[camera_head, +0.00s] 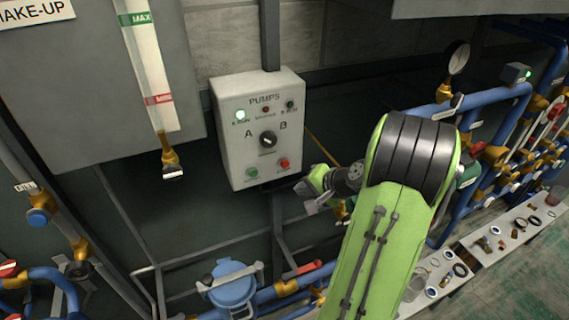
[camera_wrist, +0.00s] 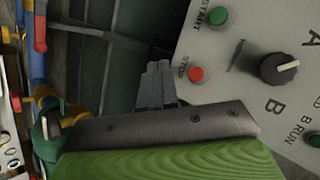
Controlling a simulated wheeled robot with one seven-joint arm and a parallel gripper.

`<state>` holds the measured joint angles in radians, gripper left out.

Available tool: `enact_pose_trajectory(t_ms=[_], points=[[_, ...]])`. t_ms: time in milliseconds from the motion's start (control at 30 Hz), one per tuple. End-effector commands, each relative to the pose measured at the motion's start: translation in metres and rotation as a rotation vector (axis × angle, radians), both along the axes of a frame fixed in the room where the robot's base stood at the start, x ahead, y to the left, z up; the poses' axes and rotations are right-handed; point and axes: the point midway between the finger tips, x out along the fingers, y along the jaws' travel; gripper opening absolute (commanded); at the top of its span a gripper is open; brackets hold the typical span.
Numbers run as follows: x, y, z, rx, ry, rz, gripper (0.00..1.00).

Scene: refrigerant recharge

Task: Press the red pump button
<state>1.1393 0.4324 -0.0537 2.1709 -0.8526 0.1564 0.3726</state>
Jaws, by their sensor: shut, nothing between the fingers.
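The grey pump control box (camera_head: 232,145), labelled PUMPS, stands upright in the middle of the head view. Its red button (camera_head: 284,163) is at the lower right of the panel, and the green start button (camera_head: 251,173) is at the lower left. In the wrist view the red button (camera_wrist: 196,74), marked STOP, is close to the right of my gripper's fingertips. My gripper (camera_wrist: 158,72) is shut and empty, its fingers side by side. In the head view my gripper (camera_head: 308,200) is just right of and below the box. I see no contact with the button.
A black selector knob (camera_head: 267,139) between A and B sits above the buttons; the A RUN lamp (camera_head: 240,115) glows green. Blue pipes with brass valves (camera_head: 493,155) run at right. A bench (camera_head: 480,247) with loose fittings is at lower right. A clear sight tube (camera_head: 146,75) hangs left.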

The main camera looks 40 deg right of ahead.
Motion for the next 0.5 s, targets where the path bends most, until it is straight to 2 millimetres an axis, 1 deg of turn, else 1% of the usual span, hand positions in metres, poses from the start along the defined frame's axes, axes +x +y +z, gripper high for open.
enact_pose_trajectory(t_ms=[33,300,500], points=[[0.008,-0.001,0.002,0.001,-0.001,0.002,0.0],[0.046,-0.013,0.003,0.0,-0.002,0.003,0.0],[0.063,-0.018,0.002,0.0,-0.001,0.0,0.0]])
